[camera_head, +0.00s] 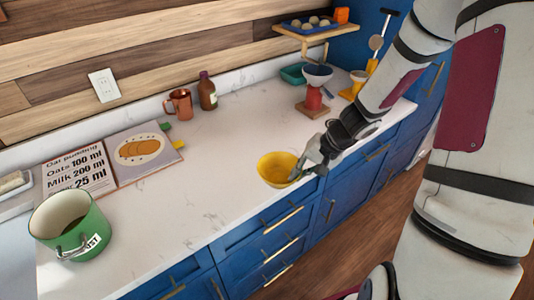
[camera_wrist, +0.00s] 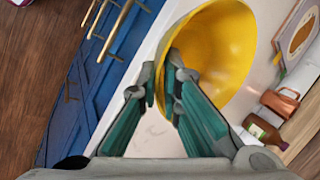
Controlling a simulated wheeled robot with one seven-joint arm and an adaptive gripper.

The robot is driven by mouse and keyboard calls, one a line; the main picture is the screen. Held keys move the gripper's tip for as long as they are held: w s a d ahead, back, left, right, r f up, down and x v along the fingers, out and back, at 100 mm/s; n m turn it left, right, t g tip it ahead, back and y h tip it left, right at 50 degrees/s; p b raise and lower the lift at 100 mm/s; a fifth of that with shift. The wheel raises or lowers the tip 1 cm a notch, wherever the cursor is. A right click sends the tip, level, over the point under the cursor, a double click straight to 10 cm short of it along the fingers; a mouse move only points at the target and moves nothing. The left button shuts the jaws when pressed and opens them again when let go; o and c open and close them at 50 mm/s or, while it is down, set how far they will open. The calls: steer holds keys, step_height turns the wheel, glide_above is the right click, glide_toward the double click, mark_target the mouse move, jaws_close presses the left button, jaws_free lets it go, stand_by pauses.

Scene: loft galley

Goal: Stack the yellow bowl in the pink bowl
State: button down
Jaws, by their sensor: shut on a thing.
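The yellow bowl (camera_head: 275,170) is at the counter's front edge in the head view, and it fills much of the upper middle of the wrist view (camera_wrist: 222,48). My gripper (camera_head: 302,172) is at the bowl's right side in the head view. In the wrist view my gripper (camera_wrist: 165,88) is shut on the bowl's rim, with one finger inside and the other outside. I cannot tell whether the bowl touches the counter. I do not see a pink bowl in either view.
A green pot (camera_head: 70,222) stands at the front left of the counter (camera_head: 180,205). A recipe book (camera_head: 140,150), copper mug (camera_head: 180,103) and brown bottle (camera_head: 207,92) are along the back. A red scale (camera_head: 313,99) with a pale bowl stands farther right. The middle counter is clear.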

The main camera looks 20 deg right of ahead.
steer(key=w, duration=0.4)
steer(key=w+f, duration=0.1)
steer(key=w, duration=0.9)
steer(key=shift+a+f, duration=0.15)
steer(key=shift+w+f, duration=0.1)
steer(key=shift+f, duration=0.25)
steer(key=shift+f+p, duration=0.4)
steer(key=shift+f, duration=1.05)
steer(key=shift+f, duration=0.15)
steer(key=c, duration=1.8)
jaws_free()
